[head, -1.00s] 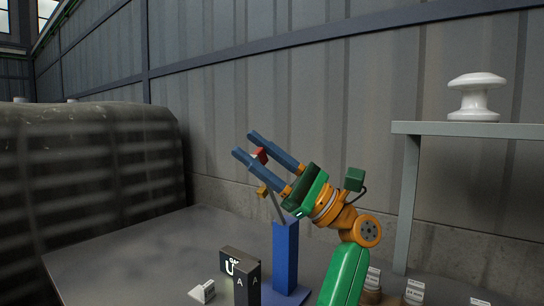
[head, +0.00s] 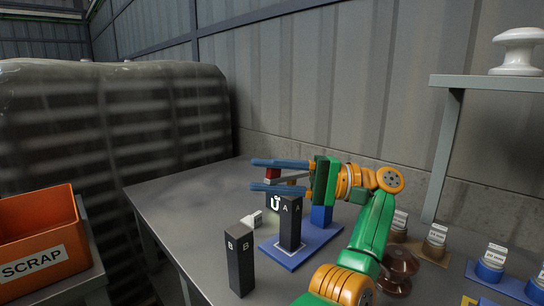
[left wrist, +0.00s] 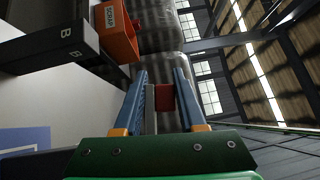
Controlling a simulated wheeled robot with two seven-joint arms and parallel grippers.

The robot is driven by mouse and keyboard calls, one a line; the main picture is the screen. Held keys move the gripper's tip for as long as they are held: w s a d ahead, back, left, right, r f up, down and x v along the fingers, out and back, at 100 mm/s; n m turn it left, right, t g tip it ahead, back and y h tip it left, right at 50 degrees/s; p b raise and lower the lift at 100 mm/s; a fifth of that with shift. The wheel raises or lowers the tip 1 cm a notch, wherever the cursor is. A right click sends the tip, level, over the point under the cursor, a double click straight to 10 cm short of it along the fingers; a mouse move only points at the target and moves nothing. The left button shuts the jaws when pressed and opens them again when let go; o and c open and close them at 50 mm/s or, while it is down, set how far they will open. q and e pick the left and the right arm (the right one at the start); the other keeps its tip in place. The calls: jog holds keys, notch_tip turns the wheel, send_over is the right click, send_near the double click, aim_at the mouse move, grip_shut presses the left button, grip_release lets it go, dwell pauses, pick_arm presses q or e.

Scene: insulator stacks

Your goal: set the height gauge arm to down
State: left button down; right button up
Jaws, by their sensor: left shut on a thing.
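The height gauge has a blue post (head: 321,215) on a blue base plate (head: 287,257). Its arm ends in a red block (head: 272,172), with a grey bar beside it. My left gripper (head: 265,175) is shut on the gauge arm at the red block, with its blue fingers pointing left. The left wrist view shows the red block (left wrist: 165,97) and the grey bar (left wrist: 150,106) between the fingers (left wrist: 160,85). The gripper body hides the top of the post and the arm's joint, so the arm's exact angle is hard to tell. My right gripper is not in view.
An orange scrap bin (head: 40,240) stands left. Brown insulators (head: 398,270) and labelled holders stand right, below a shelf (head: 490,82).

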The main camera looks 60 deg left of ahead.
pick_arm(q)
jog(key=shift+s+f+n+t+h+b, duration=0.1)
jog(key=shift+f+n+t+h+b, duration=0.2)
jog(key=shift+f, duration=0.45)
jog(key=shift+s+f+n+t+h, duration=0.1)
jog(key=shift+f+n+t, duration=0.2)
jog(key=shift+f+n, duration=0.35)
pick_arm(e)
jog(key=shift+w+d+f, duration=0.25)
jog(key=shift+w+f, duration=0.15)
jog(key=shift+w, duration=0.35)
pick_arm(q)
jog(key=shift+f, duration=0.15)
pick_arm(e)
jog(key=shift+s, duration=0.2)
pick_arm(q)
jog(key=c, duration=0.7)
grip_release()
jog(key=shift+w, duration=0.1)
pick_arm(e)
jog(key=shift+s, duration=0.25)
